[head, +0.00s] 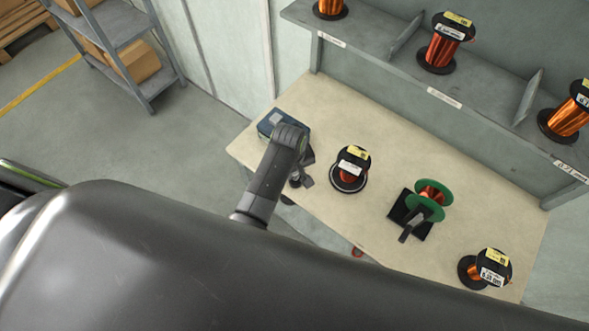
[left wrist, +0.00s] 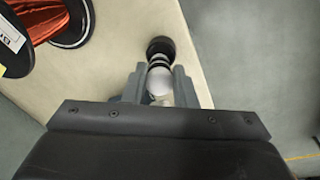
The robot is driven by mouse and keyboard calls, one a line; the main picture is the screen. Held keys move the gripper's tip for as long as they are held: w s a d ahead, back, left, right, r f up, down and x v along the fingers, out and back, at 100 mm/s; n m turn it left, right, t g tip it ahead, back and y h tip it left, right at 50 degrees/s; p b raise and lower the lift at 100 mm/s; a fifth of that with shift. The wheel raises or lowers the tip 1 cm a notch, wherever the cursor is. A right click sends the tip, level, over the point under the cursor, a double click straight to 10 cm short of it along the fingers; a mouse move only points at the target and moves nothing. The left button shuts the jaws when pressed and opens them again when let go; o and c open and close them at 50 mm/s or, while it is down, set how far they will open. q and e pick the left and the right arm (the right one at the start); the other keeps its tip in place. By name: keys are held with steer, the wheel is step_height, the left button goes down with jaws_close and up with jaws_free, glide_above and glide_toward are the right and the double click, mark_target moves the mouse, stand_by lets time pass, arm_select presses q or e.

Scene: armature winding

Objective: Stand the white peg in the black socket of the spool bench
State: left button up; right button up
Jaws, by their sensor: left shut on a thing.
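My left gripper (head: 303,173) is over the front left part of the bench (head: 385,225). In the left wrist view its fingers (left wrist: 160,82) are shut on the white peg (left wrist: 159,84), which stands between them. A round black piece, seemingly the socket (left wrist: 160,46), shows just beyond the peg's far end, with a dark and light band between. I cannot tell whether the peg is inside it or only in line with it. In the head view a small dark round piece (head: 295,181) shows under the gripper; the peg is hidden there. My right gripper is not in view.
A copper wire spool (head: 349,170) stands just right of the gripper. A dark blue box (head: 284,124) is behind it. A green-flanged spool on a black stand (head: 426,200) and another spool (head: 485,268) are farther right. A shelf (head: 400,68) with spools runs behind.

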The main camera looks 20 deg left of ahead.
arm_select(q)
steer(key=shift+f, duration=0.2)
steer(key=shift+f, duration=0.25)
steer(key=shift+f+b, duration=0.55)
steer(key=shift+f, duration=0.45)
stand_by(0.6)
steer(key=o, duration=0.9)
steer(key=shift+o, duration=0.2)
